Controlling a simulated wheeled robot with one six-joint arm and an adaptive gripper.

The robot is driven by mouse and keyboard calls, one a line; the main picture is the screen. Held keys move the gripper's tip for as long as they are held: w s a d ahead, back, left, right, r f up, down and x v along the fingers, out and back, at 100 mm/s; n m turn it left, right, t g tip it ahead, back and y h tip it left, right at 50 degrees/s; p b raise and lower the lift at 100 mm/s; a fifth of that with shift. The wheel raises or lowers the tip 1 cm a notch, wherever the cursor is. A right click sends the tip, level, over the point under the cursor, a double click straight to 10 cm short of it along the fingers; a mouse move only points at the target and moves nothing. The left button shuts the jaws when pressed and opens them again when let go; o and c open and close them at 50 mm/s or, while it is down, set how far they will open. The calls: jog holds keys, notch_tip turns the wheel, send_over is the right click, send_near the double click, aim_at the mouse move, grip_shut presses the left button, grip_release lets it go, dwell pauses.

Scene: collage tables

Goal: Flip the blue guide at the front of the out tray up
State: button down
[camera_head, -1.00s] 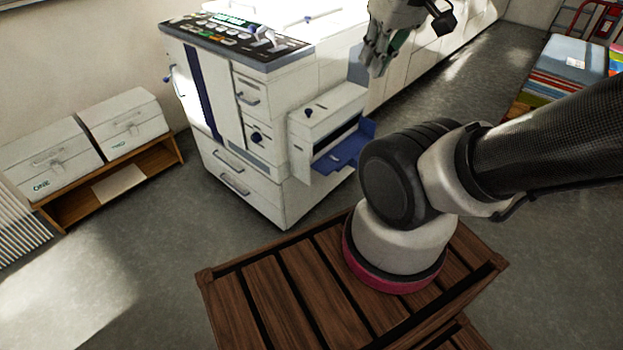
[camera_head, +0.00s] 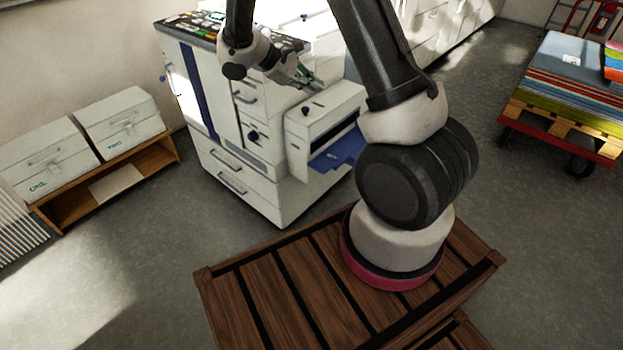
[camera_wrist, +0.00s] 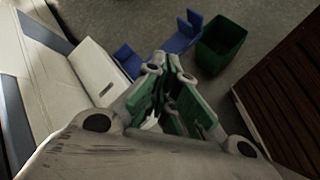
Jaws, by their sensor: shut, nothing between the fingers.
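The white copier (camera_head: 235,150) stands at the left centre, with a white side unit (camera_head: 320,115) on its right. The blue out tray (camera_head: 335,154) sticks out low from that unit; my arm hides its right end in the head view. In the wrist view two blue parts show, one against the white unit (camera_wrist: 128,60) and one farther out (camera_wrist: 183,36).
A green bin (camera_wrist: 220,46) stands beside the outer blue part. A brown slatted wooden crate (camera_head: 290,290) is in front. A pallet cart (camera_head: 560,125) with stacked coloured sheets is at right. Two white boxes (camera_head: 118,122) sit on a low wooden shelf at left. Grey floor lies open between.

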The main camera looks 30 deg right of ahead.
jog(key=w+a+f+n+t+h, duration=0.1)
jog(key=w+a+f+n, duration=0.15)
jog(key=f, duration=0.65)
jog(key=w+a+f+n+t+h, duration=0.1)
jog(key=w+f+n+h, duration=0.15)
jog(key=f, duration=0.65)
jog(key=n+t, duration=0.4)
jog(key=n, duration=0.4)
send_near(321, 165)
jog(key=s+a+f, duration=0.2)
jog(key=a+f, duration=0.3)
jog(key=f, duration=0.1)
jog(key=shift+w+a+f+y, duration=0.15)
jog(key=shift+f+y, duration=0.1)
jog(key=shift+y, duration=0.2)
jog(key=x, duration=1)
jog(key=shift+d+r, duration=0.15)
jog(key=shift+r, duration=0.85)
jog(key=shift+d+r, duration=0.1)
jog(key=shift+r, duration=0.95)
jog(key=shift+r, duration=0.15)
